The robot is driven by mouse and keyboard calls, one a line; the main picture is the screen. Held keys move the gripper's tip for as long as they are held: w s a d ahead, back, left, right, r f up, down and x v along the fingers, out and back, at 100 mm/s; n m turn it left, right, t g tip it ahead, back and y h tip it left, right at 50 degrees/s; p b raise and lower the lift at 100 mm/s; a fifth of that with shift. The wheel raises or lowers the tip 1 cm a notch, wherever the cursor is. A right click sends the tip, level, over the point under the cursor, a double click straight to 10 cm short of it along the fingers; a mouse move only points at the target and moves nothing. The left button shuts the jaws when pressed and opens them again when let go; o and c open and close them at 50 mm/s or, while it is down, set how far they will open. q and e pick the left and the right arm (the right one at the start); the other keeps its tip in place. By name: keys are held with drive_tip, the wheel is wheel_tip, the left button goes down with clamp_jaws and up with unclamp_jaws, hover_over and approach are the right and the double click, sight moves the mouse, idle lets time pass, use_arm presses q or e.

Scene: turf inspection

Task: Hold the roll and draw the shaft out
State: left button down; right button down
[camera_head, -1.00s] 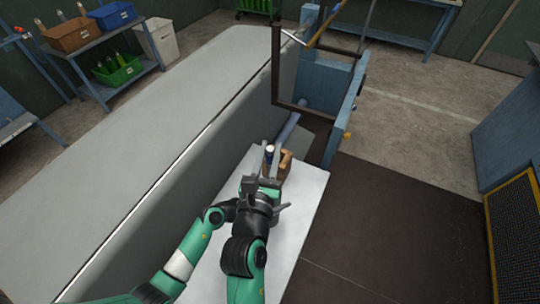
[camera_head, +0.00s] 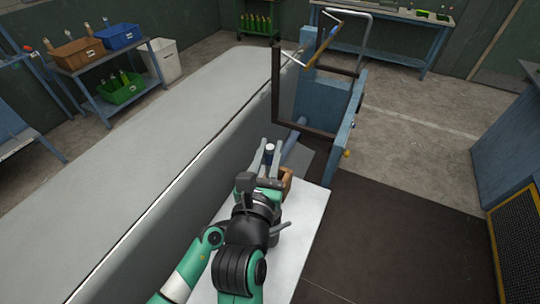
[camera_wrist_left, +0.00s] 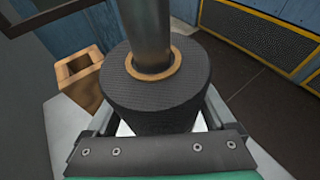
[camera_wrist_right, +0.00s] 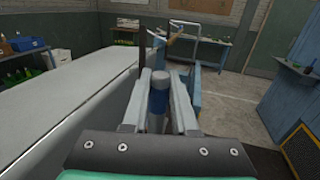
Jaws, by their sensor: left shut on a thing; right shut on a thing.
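The dark grey roll (camera_wrist_left: 155,95) with a tan core ring fills the middle of the left wrist view. My left gripper (camera_wrist_left: 155,122) is shut around its sides. The grey metal shaft (camera_wrist_left: 148,35) stands in the roll's core and runs up out of that view. My right gripper (camera_wrist_right: 160,85) is shut on the shaft's blue-banded end (camera_wrist_right: 158,95). In the head view my right gripper (camera_head: 269,158) shows with the blue band (camera_head: 269,152) between its fingers. The roll is hidden there beneath my right gripper and arm, and my left gripper is largely covered.
A wooden block with a square opening (camera_wrist_left: 80,75) stands beside the roll. A white tabletop (camera_head: 300,220) lies below the arms. A long grey surface (camera_head: 120,190) runs along the left, and a blue stand with a dark frame (camera_head: 325,105) is beyond. Open dark floor (camera_head: 400,240) lies right.

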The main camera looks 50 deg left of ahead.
drive_tip(key=shift+r, duration=4.65)
use_arm(q)
unclamp_jaws()
drive_tip(key=v, duration=1.2)
drive_tip(key=shift+s, duration=0.1)
use_arm(e)
drive_tip(key=shift+s, duration=0.15)
